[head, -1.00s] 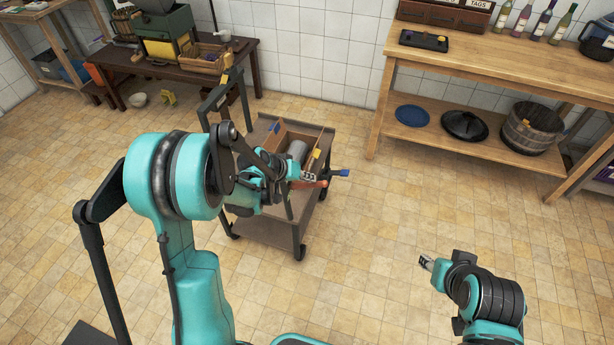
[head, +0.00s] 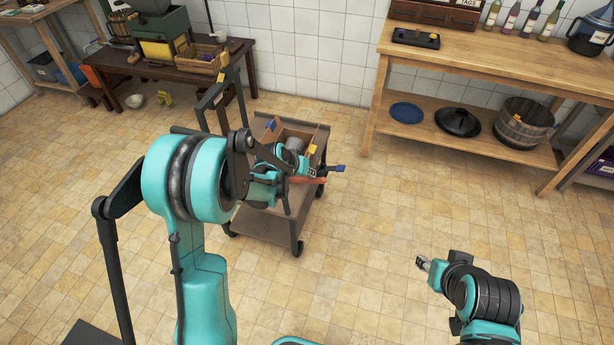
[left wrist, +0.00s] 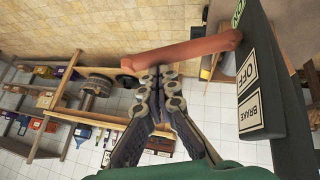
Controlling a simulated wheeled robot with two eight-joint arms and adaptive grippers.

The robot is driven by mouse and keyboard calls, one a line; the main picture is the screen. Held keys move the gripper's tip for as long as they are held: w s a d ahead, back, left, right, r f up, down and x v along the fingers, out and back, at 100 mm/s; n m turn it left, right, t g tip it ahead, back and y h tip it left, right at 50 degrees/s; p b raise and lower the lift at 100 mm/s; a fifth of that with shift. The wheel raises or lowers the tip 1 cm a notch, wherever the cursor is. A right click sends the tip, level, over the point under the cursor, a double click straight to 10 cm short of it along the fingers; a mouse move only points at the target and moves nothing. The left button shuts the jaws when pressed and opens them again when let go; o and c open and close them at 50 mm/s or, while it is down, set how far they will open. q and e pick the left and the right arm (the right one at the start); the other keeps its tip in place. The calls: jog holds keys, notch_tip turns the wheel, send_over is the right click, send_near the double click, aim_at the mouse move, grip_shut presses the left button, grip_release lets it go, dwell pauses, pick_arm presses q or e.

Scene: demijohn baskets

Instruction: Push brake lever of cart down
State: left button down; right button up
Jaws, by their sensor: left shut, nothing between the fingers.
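The grey-brown cart (head: 268,226) stands on the floor left of the middle of the head view. Its orange-red brake lever (head: 309,181) sticks out at its right side. In the left wrist view the lever (left wrist: 185,52) crosses the top, its far end by the "ON" mark of a dark plate (left wrist: 262,70) that also reads "OFF" and "BRAKE". My left gripper (head: 312,172) is shut and empty, its fingertips (left wrist: 157,72) right at the lever; I cannot tell if they touch. My right gripper (head: 423,263) is over bare floor, away from the cart; its jaw state is unclear.
The cart carries a wooden box (head: 297,130) and a grey cylinder (head: 294,144). A blue-ended handle (head: 334,169) juts out beside the lever. A wooden bench (head: 480,62) is at the right back and a dark table (head: 170,70) at the left back.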

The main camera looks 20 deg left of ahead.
aim_at(324, 180)
pick_arm(q)
jog(key=shift+d+f+y, duration=0.35)
jog(key=shift+d+y, duration=0.05)
jog(key=shift+d+f+m+y+b, duration=0.3)
jog(key=shift+f+y+b, duration=0.2)
jog(key=shift+f+y, duration=0.1)
jog(key=shift+d+f+m+y+b, duration=0.3)
jog(key=shift+f+y+b, duration=0.2)
jog(key=shift+f, duration=0.05)
jog(key=shift+d+f+y+b, duration=0.25)
jog(key=shift+f+y+b, duration=0.35)
jog(key=shift+f+y, duration=0.15)
jog(key=shift+f+b, duration=0.9)
jog(key=shift+f, duration=0.1)
pick_arm(e)
jog(key=shift+s+d+f, duration=0.1)
jog(key=shift+s+f, duration=0.15)
jog(key=shift+f, duration=1.05)
jog(key=shift+s+f, duration=0.2)
jog(key=shift+f, duration=1.05)
pick_arm(q)
jog(key=shift+f, duration=0.1)
